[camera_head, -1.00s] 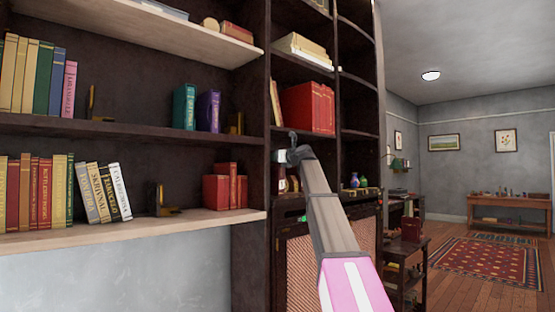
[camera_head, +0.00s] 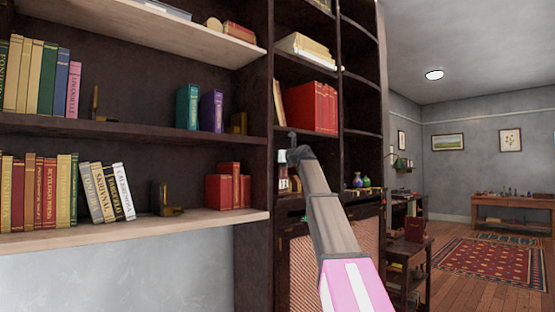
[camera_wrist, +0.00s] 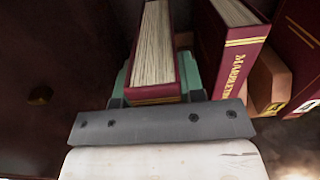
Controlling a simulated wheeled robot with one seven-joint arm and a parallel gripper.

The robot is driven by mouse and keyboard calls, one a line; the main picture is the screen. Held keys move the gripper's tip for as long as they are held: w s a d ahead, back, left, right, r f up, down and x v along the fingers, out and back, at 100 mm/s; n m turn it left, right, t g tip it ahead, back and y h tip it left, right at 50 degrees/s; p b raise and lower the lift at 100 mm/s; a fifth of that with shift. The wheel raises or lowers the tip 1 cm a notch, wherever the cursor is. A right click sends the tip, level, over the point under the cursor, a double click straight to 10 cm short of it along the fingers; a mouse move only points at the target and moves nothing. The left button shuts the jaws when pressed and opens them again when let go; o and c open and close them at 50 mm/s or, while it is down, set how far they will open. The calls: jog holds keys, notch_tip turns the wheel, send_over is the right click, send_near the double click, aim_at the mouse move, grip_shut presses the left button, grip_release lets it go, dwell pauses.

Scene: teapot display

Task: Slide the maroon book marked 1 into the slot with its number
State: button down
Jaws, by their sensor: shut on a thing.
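In the wrist view, a maroon book (camera_wrist: 154,50) with cream page edges stands between the green fingers of my gripper (camera_wrist: 155,88), which is shut on it. Its number is not readable from here. A second maroon book (camera_wrist: 236,50) with gold lettering stands to its right, apart from it. Brown blocks (camera_wrist: 268,80) with yellow labels sit low beside that book. In the head view, my arm reaches to the shelf bay at the middle, and the held book cannot be made out there.
A dark wooden panel (camera_wrist: 50,60) fills the left of the wrist view. Another maroon volume (camera_wrist: 300,40) stands at the far right. In the head view, red books (camera_head: 310,108) stand on the shelf above my arm's end, and an upright divider (camera_head: 257,130) is left of it.

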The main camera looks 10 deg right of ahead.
jog(key=shift+w+a, duration=0.3)
jog(key=shift+w, duration=0.15)
jog(key=c, duration=0.6)
grip_release()
jog(key=shift+c, duration=0.2)
jog(key=shift+s, duration=0.1)
jog(key=v, duration=1)
jog(key=shift+s+d, duration=0.25)
jog(key=shift+s, duration=0.05)
